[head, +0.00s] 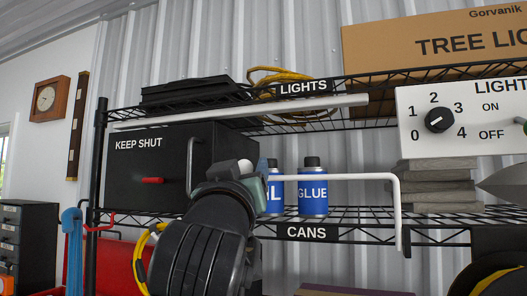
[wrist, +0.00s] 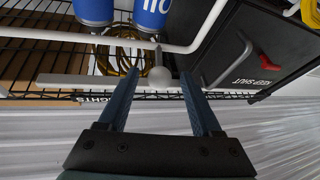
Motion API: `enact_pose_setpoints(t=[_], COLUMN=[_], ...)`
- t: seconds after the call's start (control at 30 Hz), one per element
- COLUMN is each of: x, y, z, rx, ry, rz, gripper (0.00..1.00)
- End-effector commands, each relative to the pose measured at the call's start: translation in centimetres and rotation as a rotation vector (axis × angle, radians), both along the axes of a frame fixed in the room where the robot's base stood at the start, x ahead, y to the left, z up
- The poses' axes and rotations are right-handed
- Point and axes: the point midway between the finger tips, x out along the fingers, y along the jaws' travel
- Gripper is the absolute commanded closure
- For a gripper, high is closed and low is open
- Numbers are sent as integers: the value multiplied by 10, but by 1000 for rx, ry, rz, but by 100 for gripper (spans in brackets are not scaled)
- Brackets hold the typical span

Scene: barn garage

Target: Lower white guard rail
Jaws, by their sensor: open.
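The white guard rail (head: 345,177) is a bent tube running across in front of the blue cans, with its right end turned down past the CANS shelf edge. In the wrist view, where the scene appears upside down, the rail (wrist: 100,40) crosses above the fingers and bends at its right. A pale round knob (wrist: 158,78) on a short stem shows at the rail, between my fingertips. My gripper (wrist: 157,80) is open, one finger on each side of the knob; contact cannot be told. In the head view my gripper (head: 230,178) covers the rail's left part.
Two blue cans, one marked GLUE (head: 313,188), stand behind the rail. A black KEEP SHUT box (head: 130,170) with a red lever (head: 153,180) is at left. A flat white bar (head: 300,105) lies along the upper shelf. Grey blocks (head: 435,182) and a dial panel (head: 470,105) are at right.

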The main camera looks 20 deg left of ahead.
Motion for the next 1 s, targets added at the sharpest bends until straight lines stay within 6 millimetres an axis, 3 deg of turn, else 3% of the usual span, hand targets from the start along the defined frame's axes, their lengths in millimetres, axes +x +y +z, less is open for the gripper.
enact_pose_setpoints(t=[0.2, 0.47, 0.83, 1.0], x=[13, 14, 14, 14], y=[3, 3, 3, 3], z=[5, 5, 5, 5], rx=[0, 0, 0, 0], ry=[1, 0, 0, 0], rz=[0, -1, 0, 0], gripper=[34, 34, 99, 100])
